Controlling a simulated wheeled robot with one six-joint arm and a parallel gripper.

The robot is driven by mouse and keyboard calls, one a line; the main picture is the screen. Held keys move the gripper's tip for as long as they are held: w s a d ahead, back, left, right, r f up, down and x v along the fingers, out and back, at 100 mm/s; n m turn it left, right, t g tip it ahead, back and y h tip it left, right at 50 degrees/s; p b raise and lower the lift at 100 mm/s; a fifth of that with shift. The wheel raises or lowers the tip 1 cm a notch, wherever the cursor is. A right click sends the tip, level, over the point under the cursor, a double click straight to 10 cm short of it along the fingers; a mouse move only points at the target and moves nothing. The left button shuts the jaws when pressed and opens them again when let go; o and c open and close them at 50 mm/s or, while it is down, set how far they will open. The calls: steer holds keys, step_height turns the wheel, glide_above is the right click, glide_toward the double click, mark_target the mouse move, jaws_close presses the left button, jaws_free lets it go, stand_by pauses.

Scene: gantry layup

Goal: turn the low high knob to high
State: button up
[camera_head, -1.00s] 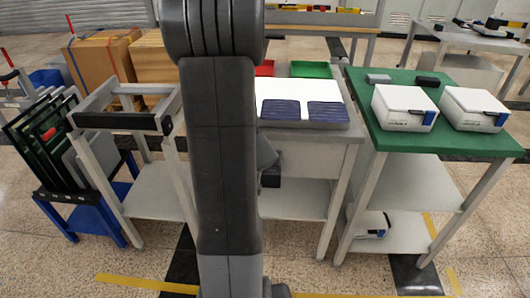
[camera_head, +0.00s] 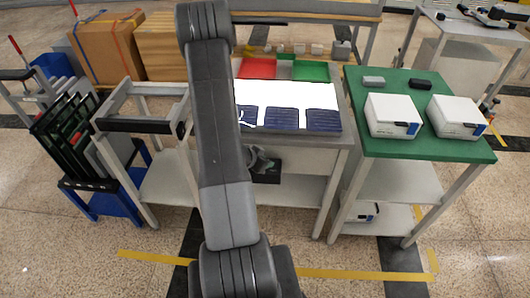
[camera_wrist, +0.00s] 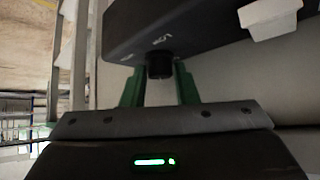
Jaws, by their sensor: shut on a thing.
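The low high knob (camera_wrist: 159,66) is a short black cylinder on the face of a dark control box (camera_wrist: 185,22) in the wrist view. Pale lettering on the box beside the knob is too small to read surely. My gripper (camera_wrist: 159,78) has its two green fingers on either side of the knob, shut on it. In the head view the dark box (camera_head: 266,172) hangs under the front of the light table (camera_head: 300,143). My gripper (camera_head: 254,157) shows there only in part, near the box. The knob's pointer position cannot be made out.
The light table carries a bright white panel (camera_head: 285,95), several dark blue cells (camera_head: 285,118), a red tray (camera_head: 258,68) and a green tray (camera_head: 310,70). A green-topped table (camera_head: 430,148) with white boxes stands right. A grey frame stand (camera_head: 125,126) stands left.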

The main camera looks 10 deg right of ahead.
steer(key=shift+m+g+h+p, duration=0.35)
steer(key=shift+m+p, duration=0.25)
steer(key=shift+p, duration=0.25)
steer(key=shift+f, duration=0.1)
steer(key=o, duration=0.7)
steer(key=shift+a, duration=0.1)
steer(key=v, duration=0.7)
steer(key=p+v, duration=0.1)
steer(key=v, duration=0.5)
steer(key=shift+w+a+r, duration=0.1)
steer(key=shift+a+r, duration=0.15)
steer(key=shift+r, duration=0.1)
